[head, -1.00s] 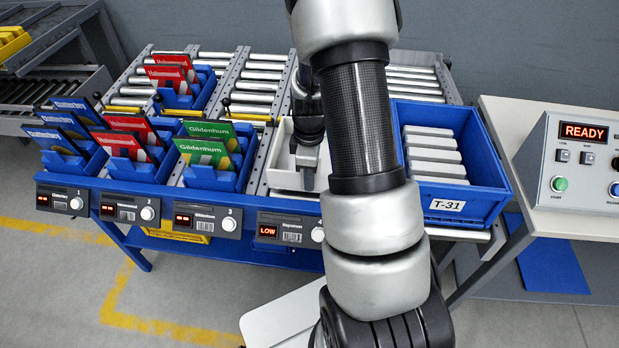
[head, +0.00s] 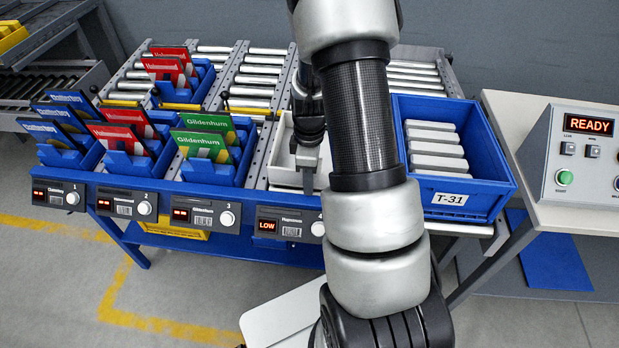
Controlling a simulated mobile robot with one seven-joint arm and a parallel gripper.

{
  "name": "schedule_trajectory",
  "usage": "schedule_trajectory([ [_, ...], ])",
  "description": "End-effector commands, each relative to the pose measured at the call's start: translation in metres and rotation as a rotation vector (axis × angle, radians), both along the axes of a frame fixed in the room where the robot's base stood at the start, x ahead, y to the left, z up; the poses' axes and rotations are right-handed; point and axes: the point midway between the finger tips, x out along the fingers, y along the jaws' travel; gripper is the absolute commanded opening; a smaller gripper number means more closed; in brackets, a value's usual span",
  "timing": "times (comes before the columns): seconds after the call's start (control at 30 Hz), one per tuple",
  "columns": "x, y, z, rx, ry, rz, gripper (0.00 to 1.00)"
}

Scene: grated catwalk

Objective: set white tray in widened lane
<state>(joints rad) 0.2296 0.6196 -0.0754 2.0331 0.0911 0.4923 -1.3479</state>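The white tray (head: 281,155) sits in the fourth lane of the roller rack, behind a label reading LOW (head: 282,227). My arm hides its right side. My gripper (head: 308,176) points down at the tray, its lower end over or inside it. The fingers are seen edge-on and partly covered by my arm, so I cannot tell whether they are open, shut, or touching the tray. The lane's rollers (head: 414,80) show behind and to the right of my arm.
Blue bins with red, blue and green card packs (head: 205,147) fill the lanes to the left. A blue tote marked T-31 (head: 498,190) holding several pale bars stands close on the right. A console reading READY (head: 575,150) is on the far-right table.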

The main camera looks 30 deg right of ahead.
Motion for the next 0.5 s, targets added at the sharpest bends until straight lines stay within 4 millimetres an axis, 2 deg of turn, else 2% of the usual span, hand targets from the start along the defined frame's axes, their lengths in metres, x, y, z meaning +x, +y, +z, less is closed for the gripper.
schedule_trajectory([
  [0.5, 0.0002, -0.0002, 0.0002, -0.001, -0.001, 0.000, 0.29],
])
